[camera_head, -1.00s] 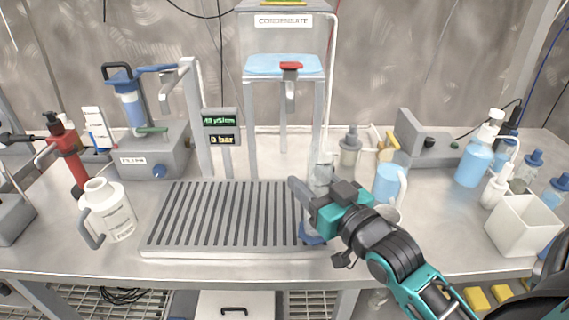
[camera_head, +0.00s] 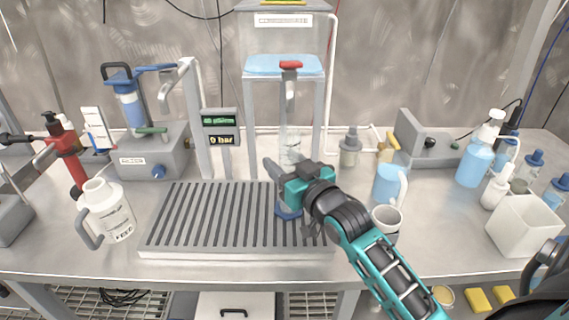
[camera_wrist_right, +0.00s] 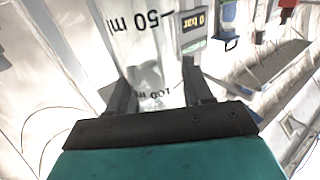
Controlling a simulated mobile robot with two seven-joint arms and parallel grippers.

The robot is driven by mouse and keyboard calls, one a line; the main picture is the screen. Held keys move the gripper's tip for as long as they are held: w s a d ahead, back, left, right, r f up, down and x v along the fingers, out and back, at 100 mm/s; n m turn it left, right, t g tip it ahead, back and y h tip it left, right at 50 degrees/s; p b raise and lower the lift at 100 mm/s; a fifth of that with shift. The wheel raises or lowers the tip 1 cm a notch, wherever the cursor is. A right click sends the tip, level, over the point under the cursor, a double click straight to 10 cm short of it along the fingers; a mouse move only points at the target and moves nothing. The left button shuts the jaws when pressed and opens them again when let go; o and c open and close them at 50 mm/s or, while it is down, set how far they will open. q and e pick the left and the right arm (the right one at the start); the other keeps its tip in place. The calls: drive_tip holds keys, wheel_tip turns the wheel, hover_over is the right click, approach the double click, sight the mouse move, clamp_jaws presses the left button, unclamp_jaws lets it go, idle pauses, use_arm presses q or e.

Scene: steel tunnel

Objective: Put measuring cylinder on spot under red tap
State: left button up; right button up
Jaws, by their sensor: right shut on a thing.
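The measuring cylinder (camera_head: 290,145) is clear, with a blue base (camera_head: 288,213), and stands upright under the red tap (camera_head: 290,66). Its graduations show close up in the right wrist view (camera_wrist_right: 140,45). My right gripper (camera_head: 275,170) is shut on the cylinder's middle; its fingers also show around it in the right wrist view (camera_wrist_right: 160,95). The blue base is over the right part of the slatted drain tray (camera_head: 200,215); I cannot tell whether it touches the slats. The tap hangs below the condensate tank (camera_head: 270,66). My left gripper is not in view.
A white jug (camera_head: 110,210) stands left of the tray. A blue jug (camera_head: 390,183) and a white cup (camera_head: 386,222) stand right of my arm. A pressure display (camera_head: 221,127) is behind the tray. A white square bin (camera_head: 525,225) and several bottles are at the right.

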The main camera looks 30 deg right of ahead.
drive_tip(key=o, duration=1.2)
drive_tip(key=shift+f, duration=0.1)
drive_tip(key=s, duration=1.2)
